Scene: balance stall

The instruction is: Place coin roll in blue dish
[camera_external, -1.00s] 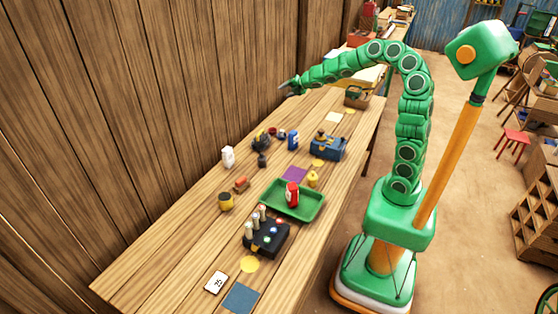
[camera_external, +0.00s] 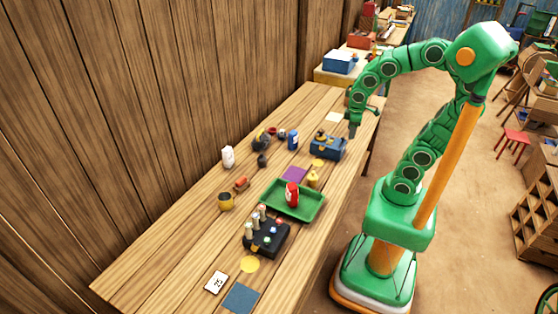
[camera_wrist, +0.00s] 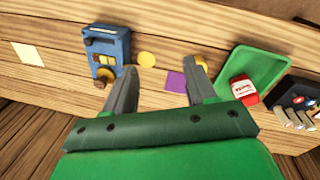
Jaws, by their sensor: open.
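A small orange-red cylinder (camera_external: 241,183), which looks like the coin roll, lies on the table near the yellow pot. A small blue round thing (camera_external: 281,135), possibly the blue dish, is near the back of the table beside a red one; it is too small to be sure. Neither shows clearly in the wrist view. My gripper (camera_external: 361,122) is open and empty, pointing down near the table's right edge by the blue box, well away from both. In the wrist view its spread fingers (camera_wrist: 163,85) have nothing between them.
A black block (camera_external: 267,243) with pale pegs stands in front. A blue box (camera_external: 326,150), purple square (camera_external: 294,174), blue bottle (camera_external: 293,140) and white bottle (camera_external: 228,156) are around. The wooden wall bounds the left.

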